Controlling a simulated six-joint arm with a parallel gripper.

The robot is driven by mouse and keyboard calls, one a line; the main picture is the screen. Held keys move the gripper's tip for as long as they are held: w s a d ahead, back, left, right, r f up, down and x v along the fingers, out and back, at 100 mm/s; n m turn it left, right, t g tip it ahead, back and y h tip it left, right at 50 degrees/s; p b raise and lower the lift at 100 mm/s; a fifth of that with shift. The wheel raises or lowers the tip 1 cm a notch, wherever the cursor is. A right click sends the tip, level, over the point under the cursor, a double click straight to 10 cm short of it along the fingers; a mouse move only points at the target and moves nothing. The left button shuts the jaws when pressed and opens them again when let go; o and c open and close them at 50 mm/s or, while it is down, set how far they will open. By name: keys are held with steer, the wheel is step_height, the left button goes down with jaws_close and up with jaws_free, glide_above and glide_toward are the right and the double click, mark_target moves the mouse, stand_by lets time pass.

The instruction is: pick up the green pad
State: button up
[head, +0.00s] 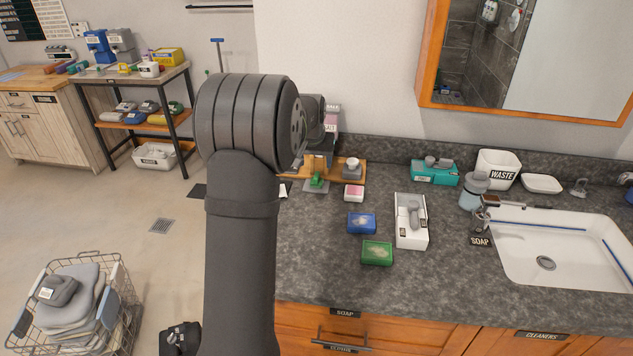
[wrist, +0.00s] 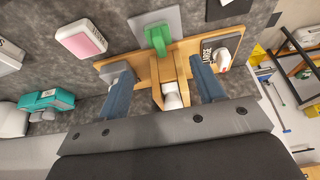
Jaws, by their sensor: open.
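Two green things show, and I cannot tell for certain which is the green pad. A small green piece (head: 317,181) lies on a grey square plate at the counter's back left; it also shows in the wrist view (wrist: 158,39), beyond my fingertips. A larger green block (head: 377,253) with a pale mark on top lies near the counter's front. My gripper (wrist: 162,72) is open, its two blue fingers apart over a wooden board (wrist: 188,50). A wooden upright and a white knob show between the fingers. In the head view my arm hides much of the gripper.
A pink-topped white box (head: 354,193), a blue block (head: 361,223) and a white tray (head: 411,235) stand to the right. A teal box (head: 433,173) is at the back. A sink (head: 545,263) is farther right. Counter in front of the green block is clear.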

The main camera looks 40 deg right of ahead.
mark_target(317, 175)
steer(key=x, duration=0.8)
steer(key=shift+f, duration=0.3)
steer(key=c, duration=1.1)
